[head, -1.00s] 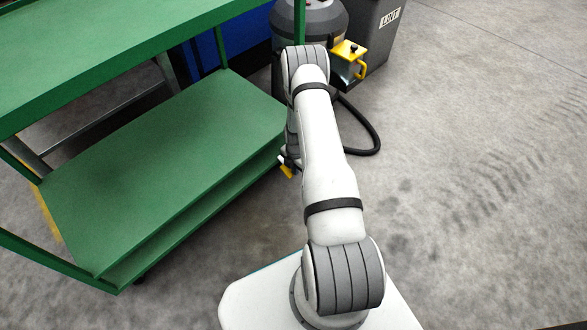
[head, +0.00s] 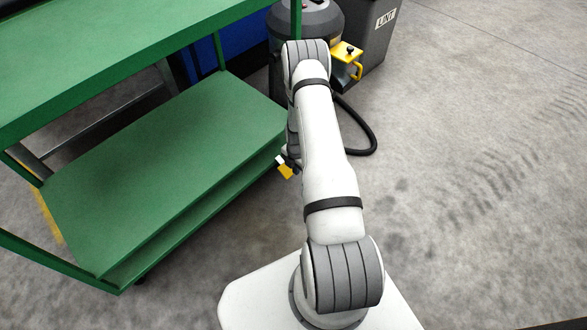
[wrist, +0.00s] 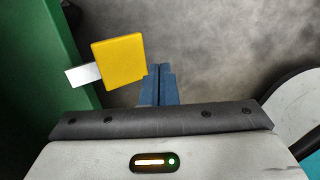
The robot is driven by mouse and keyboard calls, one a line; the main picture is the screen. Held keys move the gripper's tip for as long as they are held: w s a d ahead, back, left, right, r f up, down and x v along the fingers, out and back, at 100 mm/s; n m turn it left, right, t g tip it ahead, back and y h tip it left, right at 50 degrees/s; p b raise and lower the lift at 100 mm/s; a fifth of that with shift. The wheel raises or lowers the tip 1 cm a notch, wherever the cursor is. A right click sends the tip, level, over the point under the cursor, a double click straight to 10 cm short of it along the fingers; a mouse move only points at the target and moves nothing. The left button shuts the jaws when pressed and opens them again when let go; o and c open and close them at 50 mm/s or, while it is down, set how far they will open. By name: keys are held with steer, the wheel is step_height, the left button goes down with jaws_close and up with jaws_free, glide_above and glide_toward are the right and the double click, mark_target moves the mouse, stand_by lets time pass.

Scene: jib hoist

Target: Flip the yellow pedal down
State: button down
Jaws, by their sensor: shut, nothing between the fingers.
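The yellow pedal (head: 285,173) sits low at the right edge of the green cart, partly beside my arm in the head view. In the wrist view the pedal (wrist: 118,62) is a flat yellow square, slightly tilted, with a white tab (wrist: 83,74) on its left toward the cart. My gripper's blue fingers (wrist: 158,76) are shut and empty. Their tips are close to the pedal's lower right edge; I cannot tell whether they touch it. In the head view my arm hides most of the gripper.
The green cart (head: 170,165), with a lower shelf, stands at the left. Behind my arm are a grey drum-shaped machine (head: 310,18) with a black hose (head: 368,150), a yellow-handled box (head: 348,55) and a dark bin (head: 385,30). The floor at the right is clear.

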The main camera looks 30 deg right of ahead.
steer(key=s+d+r+p, duration=0.2)
steer(key=s+r, duration=0.3)
steer(key=r, duration=0.4)
steer(key=shift+p, duration=0.45)
steer(key=a+r+m+p, duration=0.3)
steer(key=r+p, duration=0.1)
steer(key=r, duration=1)
steer(key=a+r+m+t+p, duration=0.1)
steer(key=a+r+m+p, duration=0.3)
steer(key=r, duration=1)
steer(key=a+r+m+p, duration=0.25)
steer(key=r+p, duration=0.25)
steer(key=r, duration=0.9)
steer(key=s+a+r+m+p, duration=0.3)
steer(key=s+r+m+p, duration=0.1)
steer(key=r, duration=0.6)
steer(key=s+a+r+m+t+p, duration=0.1)
steer(key=s+a+r+m+p, duration=0.2)
steer(key=s+r, duration=0.6)
steer(key=s+a+r+m+p, duration=0.3)
steer(key=s+r+m+p, duration=0.2)
steer(key=r, duration=0.8)
steer(key=s+p, duration=0.1)
steer(key=p, duration=0.1)
steer(key=shift+s+a+t+p, duration=0.15)
steer(key=shift+a+t+p, duration=0.15)
steer(key=shift+a, duration=0.1)
steer(key=shift+m, duration=0.25)
